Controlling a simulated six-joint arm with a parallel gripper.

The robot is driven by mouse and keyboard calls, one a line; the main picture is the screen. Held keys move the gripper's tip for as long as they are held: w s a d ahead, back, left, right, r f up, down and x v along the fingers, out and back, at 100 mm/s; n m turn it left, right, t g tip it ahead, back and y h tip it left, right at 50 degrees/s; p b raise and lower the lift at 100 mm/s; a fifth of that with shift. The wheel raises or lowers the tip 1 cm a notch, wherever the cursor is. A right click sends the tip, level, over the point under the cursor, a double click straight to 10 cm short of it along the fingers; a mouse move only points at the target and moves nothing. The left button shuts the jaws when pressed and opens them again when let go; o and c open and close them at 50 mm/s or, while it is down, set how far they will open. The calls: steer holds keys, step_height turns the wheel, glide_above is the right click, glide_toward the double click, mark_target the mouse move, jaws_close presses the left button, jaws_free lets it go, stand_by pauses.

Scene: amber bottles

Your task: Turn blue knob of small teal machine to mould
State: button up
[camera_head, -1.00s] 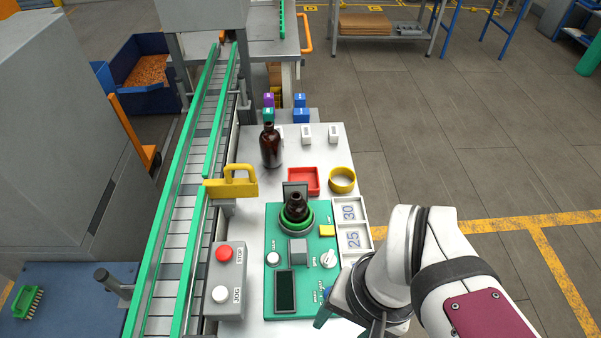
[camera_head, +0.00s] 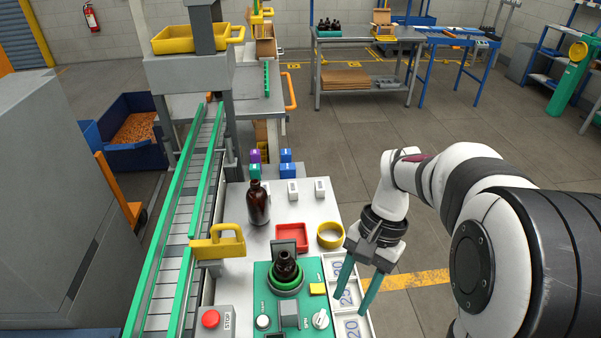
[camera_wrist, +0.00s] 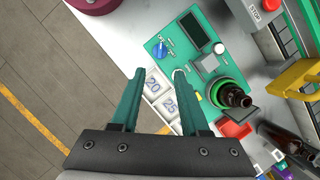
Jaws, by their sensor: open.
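The small teal machine (camera_head: 262,282) stands on the white table; its lower part is cut off in the head view. In the wrist view its teal panel (camera_wrist: 187,62) shows the blue knob (camera_wrist: 160,50) near one corner, with small markings beside it too small to read. My gripper (camera_head: 354,290) is open and empty, with teal fingers pointing down over the tray of number tiles, right of the machine. In the wrist view my gripper (camera_wrist: 160,75) has its fingertips apart, and the blue knob appears beyond them.
A white knob (camera_head: 320,318) and a dark bottle in a green ring (camera_head: 285,267) are on the machine. The number tray (camera_head: 357,326), yellow ring (camera_head: 330,236), red tray (camera_head: 292,237) and amber bottle (camera_head: 258,203) stand nearby. A conveyor (camera_head: 172,270) runs along the left.

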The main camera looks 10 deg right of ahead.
steer(key=x, duration=1.1)
steer(key=w+x, duration=0.1)
steer(key=x, duration=0.4)
steer(key=shift+d+f, duration=0.35)
steer(key=shift+f, duration=0.1)
jaws_close()
